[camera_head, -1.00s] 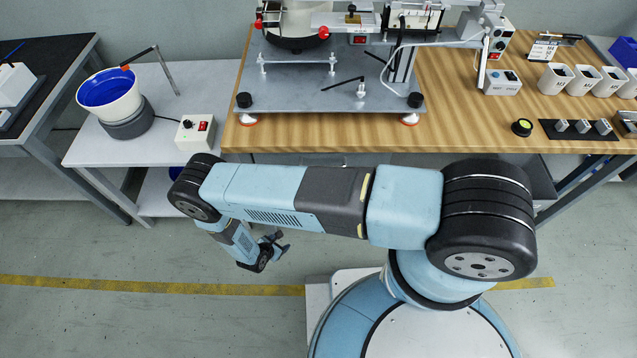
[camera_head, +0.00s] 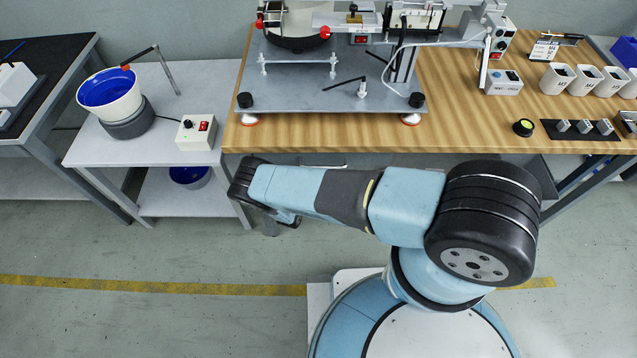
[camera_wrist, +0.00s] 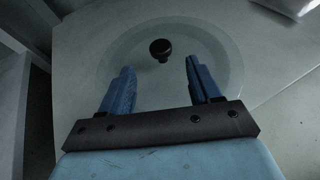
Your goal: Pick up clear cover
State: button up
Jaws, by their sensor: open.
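The clear cover (camera_wrist: 125,62) shows in the wrist view as a round, see-through disc with a black knob (camera_wrist: 160,50) near its middle. It lies on a pale flat surface (camera_wrist: 75,45). My gripper (camera_wrist: 160,67) is open and empty, its two blue fingers pointing toward the cover. The knob appears between and slightly beyond the fingertips, apart from them. I cannot tell the height of the fingers above the cover. In the head view the cover is not seen, and my gripper is mostly hidden by my arm.
The wooden bench (camera_head: 470,130) has its front edge just beyond my arm. The white side table (camera_head: 200,90) holds a feeder with a blue bowl (camera_head: 108,92) and a control box (camera_head: 196,132). Another blue bowl (camera_head: 190,175) is on its lower shelf. The floor at left front is open.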

jog(key=shift+r+x, duration=0.1)
jog(key=shift+x, duration=1.4)
jog(key=shift+r+x, duration=0.15)
jog(key=shift+x, duration=1.35)
jog(key=shift+w+d, duration=0.1)
jog(key=shift+d, duration=0.05)
jog(key=shift+c, duration=0.2)
grip_shut()
